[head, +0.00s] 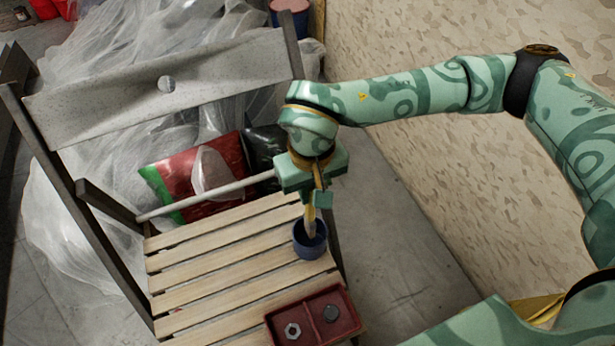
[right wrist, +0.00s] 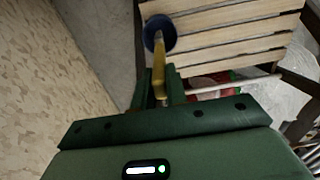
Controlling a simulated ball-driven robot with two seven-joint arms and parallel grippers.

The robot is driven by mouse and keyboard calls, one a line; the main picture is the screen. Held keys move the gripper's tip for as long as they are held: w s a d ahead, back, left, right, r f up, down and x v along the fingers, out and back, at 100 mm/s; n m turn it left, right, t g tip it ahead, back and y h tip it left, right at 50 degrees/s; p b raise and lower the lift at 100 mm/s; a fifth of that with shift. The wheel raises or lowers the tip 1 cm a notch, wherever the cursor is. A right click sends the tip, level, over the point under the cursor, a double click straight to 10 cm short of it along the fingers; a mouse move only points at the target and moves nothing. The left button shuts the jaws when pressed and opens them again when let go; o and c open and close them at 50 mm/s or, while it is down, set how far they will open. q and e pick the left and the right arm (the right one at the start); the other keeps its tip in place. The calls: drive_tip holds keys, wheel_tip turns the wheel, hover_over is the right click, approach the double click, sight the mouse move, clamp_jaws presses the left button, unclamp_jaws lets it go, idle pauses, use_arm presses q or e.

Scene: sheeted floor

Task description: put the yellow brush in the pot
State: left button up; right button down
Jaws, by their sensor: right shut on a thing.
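My right gripper (head: 317,193) is above the right side of the slatted seat, shut on the yellow brush (head: 310,224). The brush points down, nearly upright, with its pale bristle end at the mouth of the dark blue pot (head: 308,249). In the head view the bristle end overlaps the pot's opening, and I cannot tell how deep it reaches. The pot stands upright on the slats. In the right wrist view the brush (right wrist: 160,72) runs between the fingers towards the pot (right wrist: 152,27). My left gripper is not in view.
The seat belongs to a wooden chair (head: 225,255). A dark red tray (head: 345,329) with two compartments sits at its front, holding a nut (head: 293,331) and a round dark piece. A pale rod (head: 205,201) crosses the seat's back. A patterned wall (head: 430,160) stands at right.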

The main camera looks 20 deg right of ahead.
sight(310, 208)
wheel_tip(310, 208, down, 5)
drive_tip(key=b, duration=0.3)
drive_tip(key=shift+f, duration=0.15)
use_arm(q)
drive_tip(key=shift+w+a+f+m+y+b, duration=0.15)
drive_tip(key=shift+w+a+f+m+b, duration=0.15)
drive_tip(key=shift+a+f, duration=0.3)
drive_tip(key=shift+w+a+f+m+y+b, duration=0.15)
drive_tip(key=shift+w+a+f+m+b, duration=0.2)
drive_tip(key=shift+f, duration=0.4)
use_arm(e)
drive_tip(key=shift+f, duration=0.6)
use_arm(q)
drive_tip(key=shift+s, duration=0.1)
use_arm(e)
drive_tip(key=c, duration=1.3)
unclamp_jaws()
drive_tip(key=shift+p, duration=0.45)
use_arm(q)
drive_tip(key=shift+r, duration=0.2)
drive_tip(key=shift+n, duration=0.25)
